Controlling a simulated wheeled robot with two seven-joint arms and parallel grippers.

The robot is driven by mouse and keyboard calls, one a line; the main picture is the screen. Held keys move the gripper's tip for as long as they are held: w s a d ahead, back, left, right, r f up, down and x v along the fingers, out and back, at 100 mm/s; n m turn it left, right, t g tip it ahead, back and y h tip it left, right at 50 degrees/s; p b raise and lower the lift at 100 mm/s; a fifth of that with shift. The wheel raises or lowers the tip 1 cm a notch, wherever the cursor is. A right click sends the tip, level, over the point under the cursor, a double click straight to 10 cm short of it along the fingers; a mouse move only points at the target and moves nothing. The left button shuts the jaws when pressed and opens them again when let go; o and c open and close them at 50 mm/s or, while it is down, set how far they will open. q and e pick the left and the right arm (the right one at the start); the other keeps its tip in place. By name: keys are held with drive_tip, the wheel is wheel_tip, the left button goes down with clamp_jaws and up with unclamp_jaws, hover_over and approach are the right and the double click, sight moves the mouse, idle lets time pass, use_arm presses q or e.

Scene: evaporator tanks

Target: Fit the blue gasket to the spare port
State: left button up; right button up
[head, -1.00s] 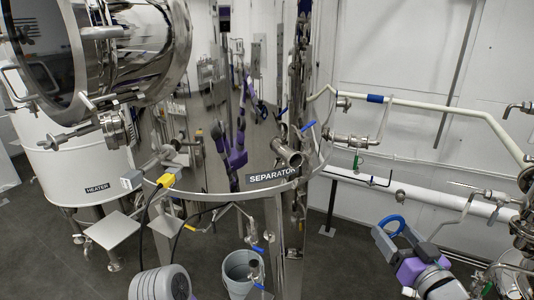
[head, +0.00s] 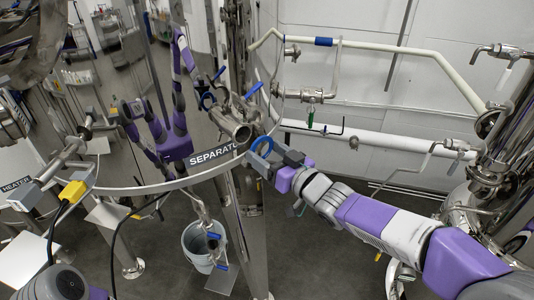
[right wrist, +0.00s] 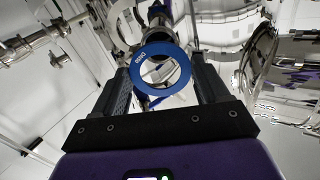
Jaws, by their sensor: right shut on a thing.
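The blue gasket (head: 253,142) is a flat ring. My right gripper (head: 270,160) is shut on it and holds it in the air. In the right wrist view the gasket (right wrist: 184,83) stands between the two fingers, its hole open towards the camera. The spare port, an open steel pipe end (head: 241,133), juts from the separator (head: 150,184) just above its label. In the head view the gasket is just right of and slightly below the port mouth, seemingly apart from it. The exact depth gap cannot be told. My left gripper is not in view.
Blue-handled valves (head: 254,90) sit close above the port. White pipes (head: 385,145) run along the right wall. A grey bucket (head: 196,250) stands below the separator. Shiny steel equipment (head: 505,160) stands at the right. The purple arms in the separator's wall are reflections.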

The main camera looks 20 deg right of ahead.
sight(264, 149)
drive_tip(key=shift+b+x, duration=0.65)
drive_tip(key=shift+x, duration=2.35)
drive_tip(key=shift+x, duration=0.9)
drive_tip(key=o, duration=1)
drive_tip(key=shift+s+d, duration=0.1)
drive_tip(key=shift+d, duration=0.1)
drive_tip(key=shift+s+d, duration=0.1)
drive_tip(key=shift+s, duration=0.1)
drive_tip(key=v, duration=0.3)
drive_tip(key=shift+d, duration=0.1)
drive_tip(key=shift+p+v, duration=0.3)
drive_tip(key=shift+v, duration=0.85)
drive_tip(key=shift+a, duration=0.25)
